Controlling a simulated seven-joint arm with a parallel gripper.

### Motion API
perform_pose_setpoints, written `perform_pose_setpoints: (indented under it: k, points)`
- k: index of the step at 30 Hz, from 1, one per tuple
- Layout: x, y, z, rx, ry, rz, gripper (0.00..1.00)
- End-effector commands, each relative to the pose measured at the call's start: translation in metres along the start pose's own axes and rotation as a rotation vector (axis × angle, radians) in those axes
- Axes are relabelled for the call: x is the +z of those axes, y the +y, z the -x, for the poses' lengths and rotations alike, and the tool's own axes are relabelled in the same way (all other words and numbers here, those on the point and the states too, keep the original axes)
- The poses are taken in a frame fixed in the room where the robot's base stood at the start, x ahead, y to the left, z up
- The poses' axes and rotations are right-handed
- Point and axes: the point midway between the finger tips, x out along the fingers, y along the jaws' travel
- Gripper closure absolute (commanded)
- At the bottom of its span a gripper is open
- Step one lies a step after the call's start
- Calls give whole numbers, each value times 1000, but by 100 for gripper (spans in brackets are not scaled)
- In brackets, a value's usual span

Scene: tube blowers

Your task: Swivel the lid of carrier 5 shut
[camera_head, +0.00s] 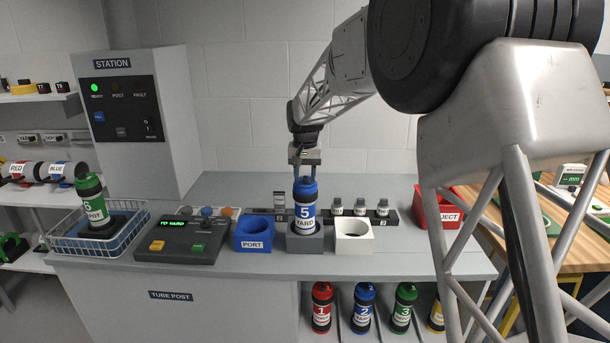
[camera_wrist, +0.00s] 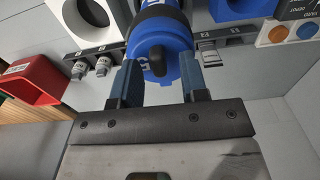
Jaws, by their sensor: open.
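Carrier 5 (camera_head: 304,213), a blue tube with a white band reading 5 YARD, stands upright in a grey square holder (camera_head: 304,242) on the counter. Its blue lid (camera_wrist: 160,45) with a black knob shows from above in the wrist view. The lid appears to lie over the tube's top; I cannot tell whether it is fully shut. My gripper (camera_head: 304,172) points down at the carrier's top. In the wrist view my gripper (camera_wrist: 158,68) is open, one blue finger on each side of the lid. Whether the fingers touch it is unclear.
A blue PORT holder (camera_head: 253,235) is left of the carrier and a white empty holder (camera_head: 354,238) right. A control panel (camera_head: 183,240) and a wire basket (camera_head: 65,243) with a green tube (camera_head: 96,204) stand further left. A red REJECT bin (camera_head: 445,207) is at right.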

Motion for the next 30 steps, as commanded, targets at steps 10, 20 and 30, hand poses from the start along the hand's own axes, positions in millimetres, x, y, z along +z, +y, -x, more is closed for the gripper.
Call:
perform_pose_setpoints:
  k: [10, 20, 30]
  points:
    - [0, 0, 30, -1, 2, 0, 60]
    - [0, 0, 68, 0, 1, 0, 60]
    - [0, 0, 77, 0, 0, 0, 60]
